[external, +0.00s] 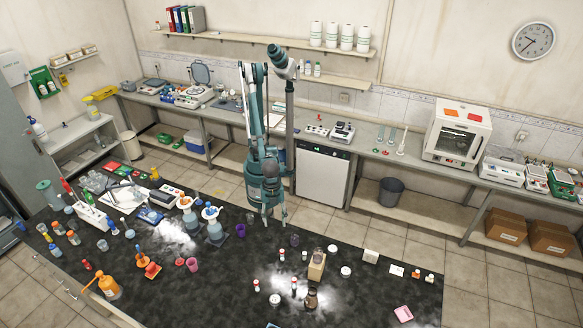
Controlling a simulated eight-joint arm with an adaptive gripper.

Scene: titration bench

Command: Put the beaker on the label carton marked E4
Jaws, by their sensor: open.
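My gripper (274,219) hangs pointing down over the far edge of the black bench top (225,290), open and empty. A small tan carton (316,269) stands on the bench, to the right of and nearer than my gripper. A small greyish vessel (319,255), possibly the beaker, shows at the top of this carton; I cannot tell whether it rests on it or stands behind it.
A pink pad (403,313) lies at the right.

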